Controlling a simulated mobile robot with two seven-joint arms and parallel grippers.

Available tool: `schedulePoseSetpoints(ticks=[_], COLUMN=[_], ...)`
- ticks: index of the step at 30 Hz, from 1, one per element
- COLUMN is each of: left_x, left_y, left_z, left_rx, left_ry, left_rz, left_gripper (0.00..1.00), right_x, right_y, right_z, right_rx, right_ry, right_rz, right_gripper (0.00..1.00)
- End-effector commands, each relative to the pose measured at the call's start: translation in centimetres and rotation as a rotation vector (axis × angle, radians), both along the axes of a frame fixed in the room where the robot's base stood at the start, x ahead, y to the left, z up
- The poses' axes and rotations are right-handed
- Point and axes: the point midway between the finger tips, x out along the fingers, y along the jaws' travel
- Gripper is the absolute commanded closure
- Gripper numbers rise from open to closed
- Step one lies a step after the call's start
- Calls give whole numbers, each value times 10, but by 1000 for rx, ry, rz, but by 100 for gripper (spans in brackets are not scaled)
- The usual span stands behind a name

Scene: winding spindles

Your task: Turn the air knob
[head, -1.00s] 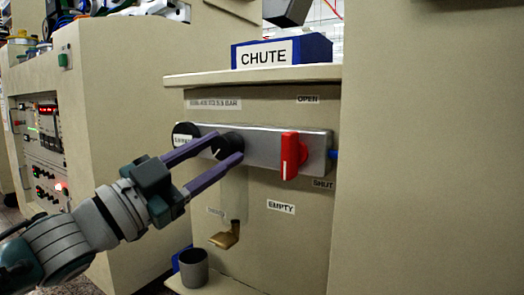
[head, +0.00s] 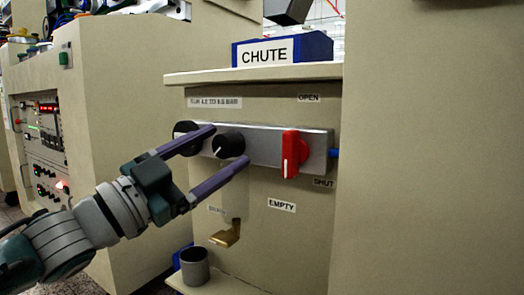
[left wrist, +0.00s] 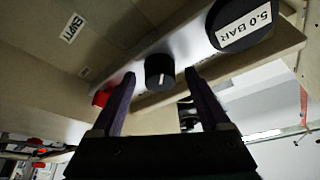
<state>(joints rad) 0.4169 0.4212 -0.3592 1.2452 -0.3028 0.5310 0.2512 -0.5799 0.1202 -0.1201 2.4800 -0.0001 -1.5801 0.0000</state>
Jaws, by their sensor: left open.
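The black air knob (head: 228,145) sits on a silver bar (head: 262,146) on the beige panel. My left gripper (head: 230,144) is open, with one finger above and one below the knob in the head view. A gap shows between the fingers and the knob. In the left wrist view, the knob (left wrist: 159,71) lies between the open fingertips (left wrist: 161,77), with a pale mark on its face. My right gripper is not in view.
A round black gauge (head: 185,135), reading 5.0 BAR in the left wrist view (left wrist: 240,27), is left of the knob. A red handle (head: 291,153) is to its right. A brass spout (head: 226,235) and grey cup (head: 195,266) are below. A shelf (head: 250,74) juts out above.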

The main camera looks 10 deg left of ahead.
Motion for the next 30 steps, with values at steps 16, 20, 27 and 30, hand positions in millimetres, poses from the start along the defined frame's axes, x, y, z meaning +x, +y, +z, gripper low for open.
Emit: schedulePoseSetpoints(ticks=[16,20,27,30], left_x=[-67,-76,-79,-79], left_y=[43,50,51,51], left_z=[-26,-30,-32,-32], left_rx=[0,2,1,0], left_ry=[5,1,-1,0], left_rz=[1,0,0,0], left_gripper=[21,21,21,21], right_x=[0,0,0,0], right_y=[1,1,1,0], right_z=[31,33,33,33], right_rx=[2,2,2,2], right_ry=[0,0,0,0], right_rz=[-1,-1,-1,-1], right_gripper=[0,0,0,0])
